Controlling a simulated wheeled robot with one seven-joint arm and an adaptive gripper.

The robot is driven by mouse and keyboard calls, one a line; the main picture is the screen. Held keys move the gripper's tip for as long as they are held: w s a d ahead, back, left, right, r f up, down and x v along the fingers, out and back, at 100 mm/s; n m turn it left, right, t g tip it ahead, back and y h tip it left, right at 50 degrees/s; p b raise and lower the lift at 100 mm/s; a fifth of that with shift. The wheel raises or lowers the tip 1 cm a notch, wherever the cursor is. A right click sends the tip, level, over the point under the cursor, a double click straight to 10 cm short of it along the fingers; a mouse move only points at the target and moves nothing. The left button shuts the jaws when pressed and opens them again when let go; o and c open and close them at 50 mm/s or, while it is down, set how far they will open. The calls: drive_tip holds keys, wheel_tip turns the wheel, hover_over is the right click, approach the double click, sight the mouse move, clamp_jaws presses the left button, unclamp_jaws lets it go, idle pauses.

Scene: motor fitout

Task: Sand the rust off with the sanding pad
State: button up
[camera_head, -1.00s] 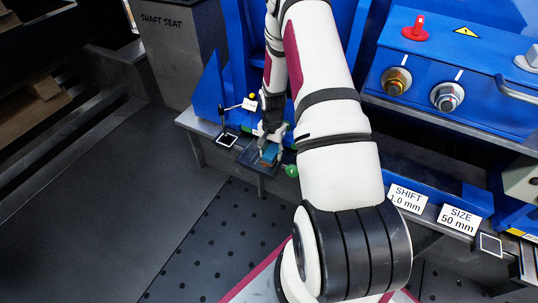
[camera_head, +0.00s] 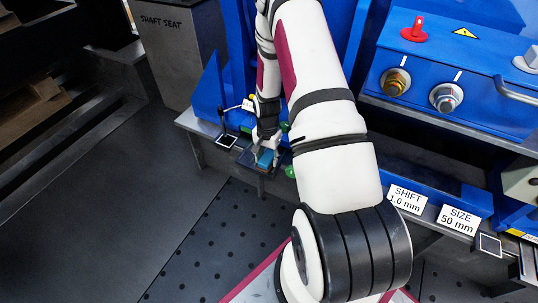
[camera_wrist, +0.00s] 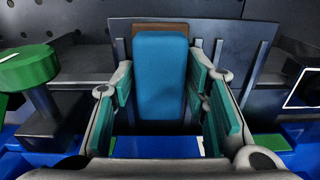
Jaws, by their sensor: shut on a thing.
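The sanding pad (camera_head: 266,157) is a small blue block held at the front edge of the bench. In the wrist view the pad (camera_wrist: 160,75) stands between the two teal-lined fingers, with a brown strip showing along its far end. My gripper (camera_head: 266,146) is shut on the pad; in the wrist view its fingers (camera_wrist: 165,95) flank the pad's sides. A dark tray-like plate (camera_head: 246,158) lies under and beside the pad. No rust can be made out clearly; the pad and gripper cover the surface below, and I cannot tell whether the pad touches it.
A green knob (camera_head: 290,171) is close at right; another green knob (camera_wrist: 28,67) shows in the wrist view. The blue control panel (camera_head: 455,75) stands right.

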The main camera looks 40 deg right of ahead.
sight(272, 151)
drive_tip(key=shift+s+a, duration=0.2)
drive_tip(key=shift+a, duration=0.25)
drive_tip(key=shift+s+a, duration=0.2)
drive_tip(key=shift+a, duration=0.25)
drive_tip(key=shift+w+d+r, duration=0.1)
drive_tip(key=shift+w+d, duration=0.15)
drive_tip(key=shift+d, duration=0.4)
drive_tip(key=shift+w+d, duration=0.25)
drive_tip(key=shift+d, duration=0.4)
drive_tip(key=shift+w+d, duration=0.25)
drive_tip(key=shift+d, duration=0.35)
drive_tip(key=shift+w+d, duration=0.2)
drive_tip(key=shift+d, duration=0.4)
drive_tip(key=shift+r+p, duration=2.05)
drive_tip(key=shift+r, duration=1.35)
